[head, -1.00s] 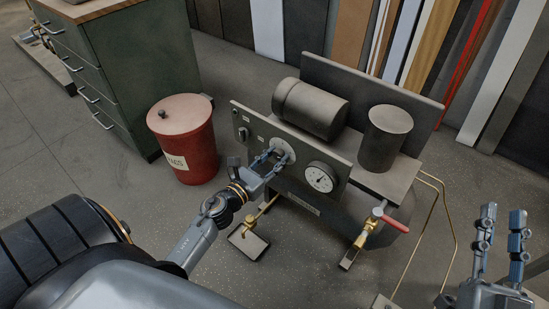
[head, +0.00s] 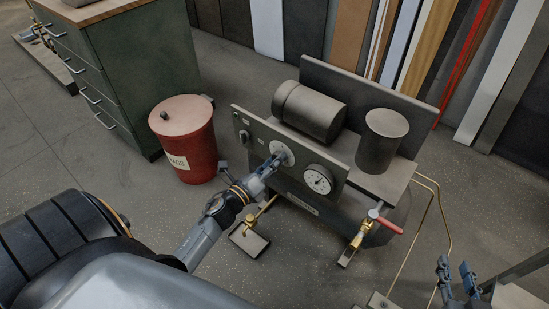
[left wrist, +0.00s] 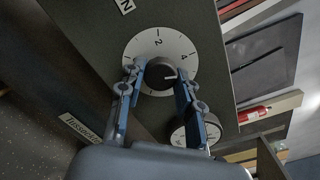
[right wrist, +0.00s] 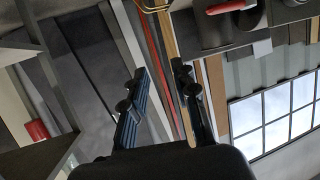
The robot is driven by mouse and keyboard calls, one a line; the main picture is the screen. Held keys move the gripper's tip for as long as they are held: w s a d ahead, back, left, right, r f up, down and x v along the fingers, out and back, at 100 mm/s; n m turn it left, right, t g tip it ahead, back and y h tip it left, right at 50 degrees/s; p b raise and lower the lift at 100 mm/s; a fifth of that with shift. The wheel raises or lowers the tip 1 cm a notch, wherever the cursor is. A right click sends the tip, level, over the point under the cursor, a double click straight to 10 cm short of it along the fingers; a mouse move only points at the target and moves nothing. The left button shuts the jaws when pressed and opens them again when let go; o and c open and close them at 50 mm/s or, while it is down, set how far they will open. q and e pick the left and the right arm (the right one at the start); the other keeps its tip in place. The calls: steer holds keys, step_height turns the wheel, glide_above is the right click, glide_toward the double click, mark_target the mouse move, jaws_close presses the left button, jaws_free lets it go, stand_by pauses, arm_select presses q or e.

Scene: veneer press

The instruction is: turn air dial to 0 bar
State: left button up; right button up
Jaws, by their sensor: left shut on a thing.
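The air dial has a round white scale plate (head: 281,153) on the grey panel of the press unit. My left gripper (head: 279,158) is shut on the knob, with one finger on each side (left wrist: 157,84). My right gripper (head: 457,275) is apart from the unit at the lower right, open and empty in the right wrist view (right wrist: 158,82).
A pressure gauge (head: 318,179) sits beside the dial on the panel. A red-handled valve (head: 388,224) and brass pipes (head: 443,222) are at the unit's right. A red lidded bin (head: 188,148) stands to the left, beside a green drawer cabinet (head: 138,75).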

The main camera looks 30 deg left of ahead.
steer(key=s+d+f+g+h+p, duration=0.1)
steer(key=s+d+f+g+p, duration=0.3)
steer(key=s, duration=0.3)
steer(key=s+d+f+g+h+p, duration=0.1)
steer(key=s+f+g+h+p, duration=0.15)
steer(key=s+g, duration=0.45)
arm_select(q)
steer(key=shift+a+n+p, duration=0.1)
steer(key=shift+n+p, duration=2.1)
steer(key=shift+n, duration=13)
arm_select(e)
step_height(320, 180, down, 20)
steer(key=s, duration=0.1)
steer(key=shift+s+y, duration=0.35)
steer(key=shift+d, duration=0.1)
